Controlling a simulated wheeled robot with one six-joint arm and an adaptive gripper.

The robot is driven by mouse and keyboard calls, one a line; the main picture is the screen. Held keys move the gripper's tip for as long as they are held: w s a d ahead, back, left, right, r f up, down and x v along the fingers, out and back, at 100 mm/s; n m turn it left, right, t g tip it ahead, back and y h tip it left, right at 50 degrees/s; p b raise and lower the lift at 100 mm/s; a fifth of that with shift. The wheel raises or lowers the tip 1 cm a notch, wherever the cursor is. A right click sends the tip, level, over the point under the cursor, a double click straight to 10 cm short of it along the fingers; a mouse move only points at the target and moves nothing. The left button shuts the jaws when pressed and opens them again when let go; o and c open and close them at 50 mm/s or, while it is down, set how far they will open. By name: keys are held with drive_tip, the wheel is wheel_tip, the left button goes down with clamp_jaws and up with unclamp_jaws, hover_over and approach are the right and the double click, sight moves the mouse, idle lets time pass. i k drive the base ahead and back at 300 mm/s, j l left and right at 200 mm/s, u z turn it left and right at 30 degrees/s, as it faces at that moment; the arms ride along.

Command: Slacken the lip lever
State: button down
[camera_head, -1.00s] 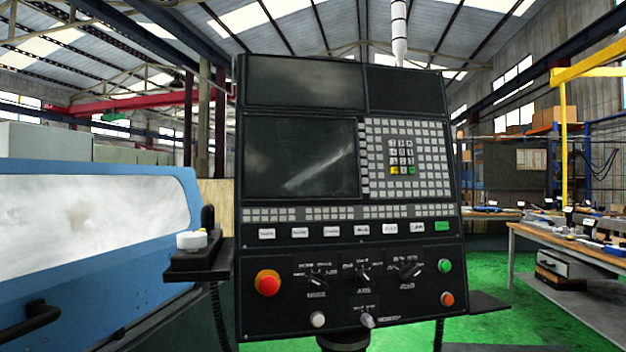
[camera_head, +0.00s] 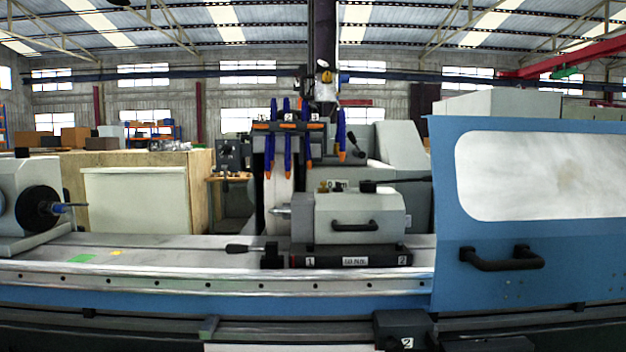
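A black lever (camera_head: 243,248) with a thick grip points left, almost level, from a dark clamp block (camera_head: 271,257) at the left foot of the grey tailstock (camera_head: 358,216). No readable label says which lever is the lip lever. A second dark lever (camera_head: 355,143) stands tilted higher up behind the tailstock. The tailstock's black base (camera_head: 385,256) bears the labels "1" and "2" and a plate between them. My gripper is not in view.
Blue and orange coolant hoses (camera_head: 288,145) hang above the tailstock. A blue guard door (camera_head: 540,275) with a black handle (camera_head: 502,260) covers the right. A workhead chuck (camera_head: 38,208) stands at the far left. The table (camera_head: 150,252) between chuck and lever is mostly clear.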

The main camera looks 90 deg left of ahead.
sight(225, 186)
drive_tip(key=u, duration=1.85)
drive_tip(key=i+j+u, duration=0.1)
drive_tip(key=u, duration=0.3)
drive_tip(key=i+j+u, duration=0.1)
drive_tip(key=u, duration=0.3)
drive_tip(key=i+u, duration=0.2)
drive_tip(key=u, duration=0.2)
drive_tip(key=i+u, duration=0.1)
drive_tip(key=u, duration=0.3)
drive_tip(key=i+l+u, duration=0.1)
drive_tip(key=i+l, duration=0.5)
drive_tip(key=i, duration=0.1)
